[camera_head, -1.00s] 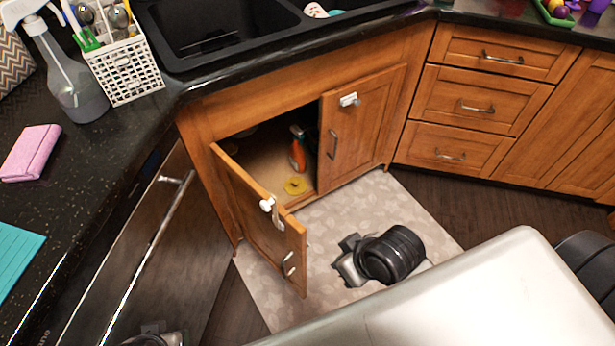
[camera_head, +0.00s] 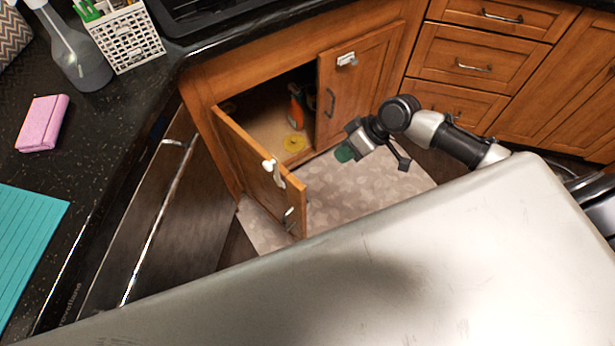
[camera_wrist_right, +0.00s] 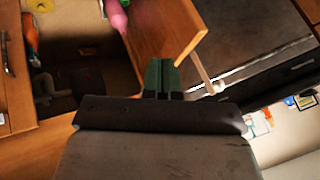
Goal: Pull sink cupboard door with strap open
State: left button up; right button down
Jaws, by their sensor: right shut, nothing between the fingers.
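The left sink cupboard door (camera_head: 245,155) is wooden and stands swung open, showing the cupboard inside. My left gripper is out of view.
The right cupboard door (camera_head: 352,85) is closed, with a white latch piece on it. Inside the cupboard are an orange item (camera_head: 296,108) and a yellow disc (camera_head: 293,143). A patterned mat (camera_head: 335,195) covers the floor. Drawers (camera_head: 465,60) stand at the right.

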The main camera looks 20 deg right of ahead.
pick_arm(q)
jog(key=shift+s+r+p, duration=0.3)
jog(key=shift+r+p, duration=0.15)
jog(key=shift+p, duration=0.15)
pick_arm(e)
jog(key=a+f, duration=0.8)
jog(key=a, duration=0.1)
jog(key=shift+w, duration=0.2)
